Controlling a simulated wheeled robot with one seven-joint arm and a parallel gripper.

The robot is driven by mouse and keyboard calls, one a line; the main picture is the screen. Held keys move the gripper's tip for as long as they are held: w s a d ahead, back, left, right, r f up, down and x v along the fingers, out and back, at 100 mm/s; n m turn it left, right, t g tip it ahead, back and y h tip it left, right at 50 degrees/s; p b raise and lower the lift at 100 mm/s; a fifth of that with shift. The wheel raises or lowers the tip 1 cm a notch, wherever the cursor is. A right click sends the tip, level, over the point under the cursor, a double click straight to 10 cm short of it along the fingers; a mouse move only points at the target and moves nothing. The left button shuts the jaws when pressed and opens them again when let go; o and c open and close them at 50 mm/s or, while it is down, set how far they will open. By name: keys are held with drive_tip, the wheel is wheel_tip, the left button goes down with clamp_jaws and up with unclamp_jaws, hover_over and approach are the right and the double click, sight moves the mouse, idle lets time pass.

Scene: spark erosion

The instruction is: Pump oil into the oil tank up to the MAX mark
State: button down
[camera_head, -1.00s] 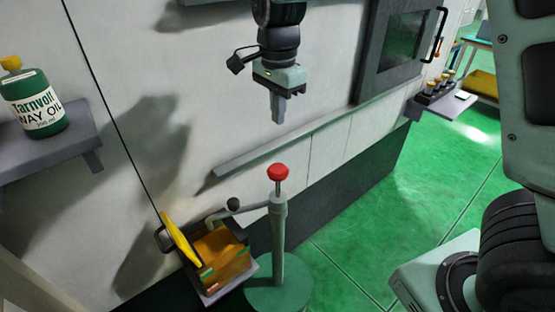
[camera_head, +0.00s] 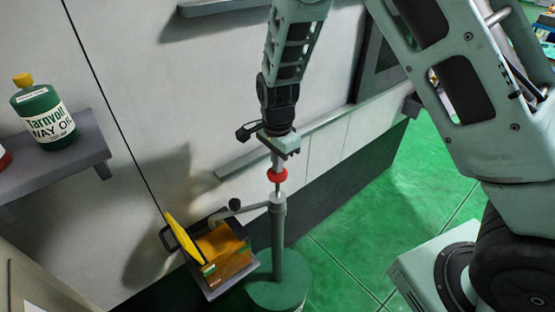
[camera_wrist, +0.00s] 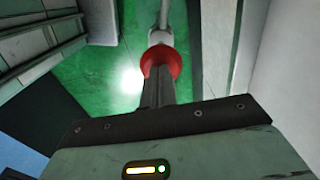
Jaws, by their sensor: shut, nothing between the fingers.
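The hand pump (camera_head: 279,238) is a grey-green post on a round green base, with a red knob (camera_head: 277,176) on its thin rod. The oil tank (camera_head: 224,256) is a small clear-walled box with amber oil, left of the pump; its yellow lid (camera_head: 183,238) stands tilted open. Small coloured marks show on its front, but MAX is not readable. My gripper (camera_head: 276,166) is shut and empty, pointing down with its tips at the top of the red knob. In the wrist view the red knob (camera_wrist: 161,58) shows at the fingertips; contact is unclear.
A green way-oil bottle (camera_head: 43,112) stands on a grey wall shelf (camera_head: 75,150) at the left. A pale machine wall with a narrow ledge (camera_head: 240,160) lies behind the pump. Green floor (camera_head: 370,215) is open at the right.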

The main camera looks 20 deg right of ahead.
sight(278, 177)
wheel_tip(278, 177, down, 5)
drive_tip(key=b, duration=0.3)
drive_tip(key=shift+f, duration=0.15)
drive_tip(key=shift+s, duration=0.1)
